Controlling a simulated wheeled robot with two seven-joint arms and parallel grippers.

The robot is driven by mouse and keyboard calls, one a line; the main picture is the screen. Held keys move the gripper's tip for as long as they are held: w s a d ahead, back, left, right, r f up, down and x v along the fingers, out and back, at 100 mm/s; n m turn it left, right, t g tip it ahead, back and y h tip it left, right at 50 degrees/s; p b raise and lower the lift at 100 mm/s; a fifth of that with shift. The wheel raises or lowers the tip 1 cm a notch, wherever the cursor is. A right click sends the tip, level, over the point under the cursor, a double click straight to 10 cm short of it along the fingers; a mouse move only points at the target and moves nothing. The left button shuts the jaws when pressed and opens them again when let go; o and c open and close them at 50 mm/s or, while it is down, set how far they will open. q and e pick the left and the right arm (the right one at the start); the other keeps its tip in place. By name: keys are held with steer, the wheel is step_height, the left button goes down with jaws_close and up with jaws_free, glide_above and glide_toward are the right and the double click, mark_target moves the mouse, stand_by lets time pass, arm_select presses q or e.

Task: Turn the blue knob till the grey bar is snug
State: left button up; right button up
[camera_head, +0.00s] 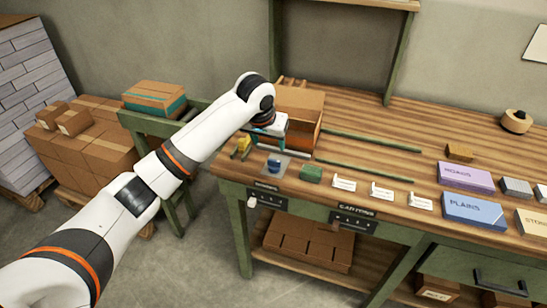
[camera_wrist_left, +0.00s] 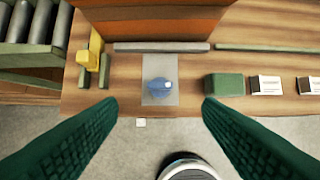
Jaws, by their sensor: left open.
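The blue knob (camera_head: 274,163) sits on a grey plate near the bench's front edge. In the left wrist view the knob (camera_wrist_left: 160,84) lies between and just beyond my fingertips. The grey bar (camera_wrist_left: 160,47) lies crosswise behind the plate, along the foot of an open brown box (camera_wrist_left: 160,20). Whether the bar touches the box is hard to tell. My left gripper (camera_wrist_left: 160,107) is open, its green fingers wide apart and empty, with a gap on each side of the knob. My right gripper is not in view.
A green block (camera_head: 311,173) and several white cards stand right of the knob. A yellow piece (camera_wrist_left: 95,50) is at its left. Thin green rails (camera_head: 370,140) run along the bench. Purple and blue boxes (camera_head: 473,210) are at the right.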

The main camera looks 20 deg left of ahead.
mark_target(274, 160)
arm_select(q)
steer(key=x, duration=1.1)
steer(key=shift+s+p, duration=0.1)
steer(key=shift+p, duration=0.2)
steer(key=shift+c, duration=0.3)
steer(key=c, duration=0.9)
